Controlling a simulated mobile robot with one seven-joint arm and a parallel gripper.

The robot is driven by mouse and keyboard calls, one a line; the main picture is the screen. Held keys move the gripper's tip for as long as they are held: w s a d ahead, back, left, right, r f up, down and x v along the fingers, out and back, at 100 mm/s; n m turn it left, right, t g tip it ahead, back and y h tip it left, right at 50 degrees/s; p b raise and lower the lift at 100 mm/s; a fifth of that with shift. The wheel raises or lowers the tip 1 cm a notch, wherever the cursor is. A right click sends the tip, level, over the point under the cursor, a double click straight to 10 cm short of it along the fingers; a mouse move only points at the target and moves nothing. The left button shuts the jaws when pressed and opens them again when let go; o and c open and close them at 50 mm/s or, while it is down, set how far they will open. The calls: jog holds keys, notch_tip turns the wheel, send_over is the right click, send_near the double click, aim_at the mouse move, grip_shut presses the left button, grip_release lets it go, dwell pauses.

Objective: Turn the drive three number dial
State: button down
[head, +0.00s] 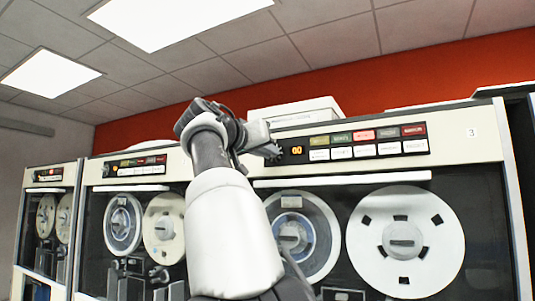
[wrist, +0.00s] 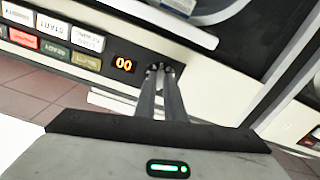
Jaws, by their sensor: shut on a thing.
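The tape drive marked 3 (head: 472,132) fills the right of the head view. Its dark control strip (head: 330,145) carries a small orange display (head: 297,150), which seems to read 00 in the wrist view (wrist: 124,64). My gripper (head: 274,152) is at the left end of this strip, just left of the display. In the wrist view, my gripper's two fingers (wrist: 161,72) are shut on the small dark number dial (wrist: 160,66) beside the display. Only a little of the dial shows between the fingertips. In the head view my gripper hides it.
Coloured and white buttons (head: 364,135) lie right of the display. A white handle bar (head: 345,179) and glass front with tape reels (head: 405,242) are below. Other drives (head: 140,185) stand to the left. A white box (head: 295,112) sits on top.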

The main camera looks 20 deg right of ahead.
jog(key=shift+m, duration=1.2)
jog(key=c, duration=1.8)
grip_release()
jog(key=shift+c, duration=0.2)
jog(key=b+v, duration=0.5)
jog(key=v, duration=1.2)
jog(key=shift+a, duration=0.2)
jog(key=shift+s+f, duration=0.1)
jog(key=shift+s, duration=0.05)
